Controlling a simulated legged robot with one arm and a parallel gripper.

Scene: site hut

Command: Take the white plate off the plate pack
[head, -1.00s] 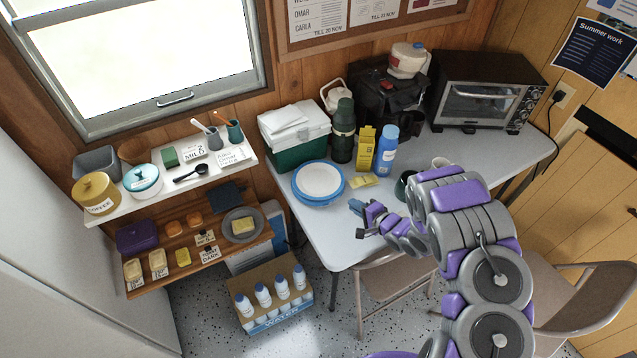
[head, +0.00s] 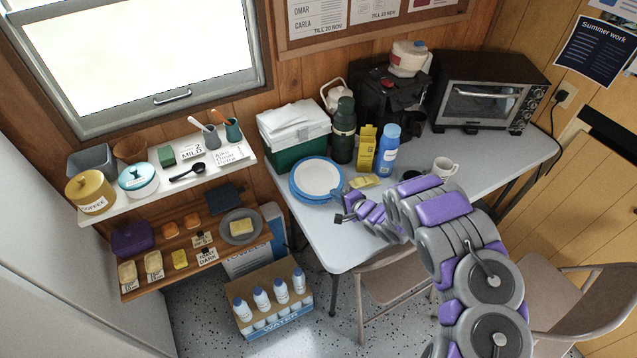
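The white plate (head: 318,177) lies on top of the blue plate pack (head: 301,196), near the left end of the table. The pack's blue rim shows all around the plate. My gripper (head: 340,207) is just to the right of the pack's front right edge, low over the table. Its fingers point left toward the plate. The fingers look apart with nothing between them. I cannot tell whether a fingertip touches the pack's rim.
A green and white cool box (head: 293,138) stands behind the plates. A dark green flask (head: 343,131), a yellow box (head: 366,148), a blue bottle (head: 387,150) and a yellow sponge-like block (head: 364,182) stand right of them. A white mug (head: 444,168) is near my arm. The table's front left is clear.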

